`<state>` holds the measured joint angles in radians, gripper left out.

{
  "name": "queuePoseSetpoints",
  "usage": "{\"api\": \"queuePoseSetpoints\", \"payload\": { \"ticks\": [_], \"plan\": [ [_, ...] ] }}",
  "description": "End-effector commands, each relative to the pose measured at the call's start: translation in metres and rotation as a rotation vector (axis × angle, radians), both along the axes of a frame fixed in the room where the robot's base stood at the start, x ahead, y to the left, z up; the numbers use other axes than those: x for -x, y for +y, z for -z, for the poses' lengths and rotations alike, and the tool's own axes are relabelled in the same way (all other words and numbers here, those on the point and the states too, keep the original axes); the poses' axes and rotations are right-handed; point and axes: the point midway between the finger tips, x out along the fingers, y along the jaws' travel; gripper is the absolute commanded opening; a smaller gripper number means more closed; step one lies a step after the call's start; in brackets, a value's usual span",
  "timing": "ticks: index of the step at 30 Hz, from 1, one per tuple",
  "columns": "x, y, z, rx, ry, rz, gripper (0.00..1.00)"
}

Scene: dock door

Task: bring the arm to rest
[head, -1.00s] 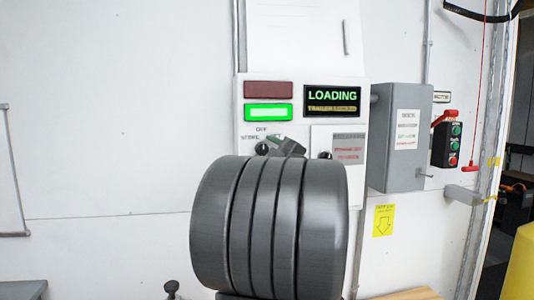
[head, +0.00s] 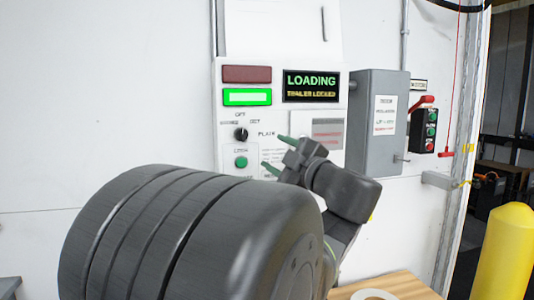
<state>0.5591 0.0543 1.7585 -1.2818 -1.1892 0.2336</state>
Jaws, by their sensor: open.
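My gripper (head: 280,154) is in the middle of the head view, in front of the lower part of the white control panel (head: 230,76). Its two green-tipped fingers are apart, with nothing seen between them. My dark grey arm fills the lower left and middle of the view and hides the wall below the panel. The panel's display reads LOADING and TRAILER LOCKED, and a green lamp (head: 247,97) is lit below a dark red one (head: 247,74). A black knob (head: 241,134) and a green button (head: 241,162) show left of my gripper.
A grey box (head: 376,123) and a black button station (head: 424,129) are on the wall to the right. A yellow post (head: 503,250) stands by the doorway at far right. A wooden surface (head: 405,284) with a roll of tape (head: 373,295) is at the bottom. The left wall is bare.

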Motion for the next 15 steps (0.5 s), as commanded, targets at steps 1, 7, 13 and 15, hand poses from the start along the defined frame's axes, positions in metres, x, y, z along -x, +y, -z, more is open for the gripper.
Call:
{"api": "queuePoseSetpoints", "payload": {
  "ticks": [1, 7, 13, 15],
  "plan": [
    [0.0011, -0.0007, 0.0002, 0.000, 0.000, 0.000, 0.55],
    [0.0014, -0.0008, 0.0001, 0.000, 0.000, 0.000, 0.55],
    [-0.0007, 0.0005, -0.0004, -0.001, 0.000, -0.001, 0.55],
    [-0.0041, 0.0027, -0.0012, 0.000, 0.001, -0.002, 0.55]
  ]
}}
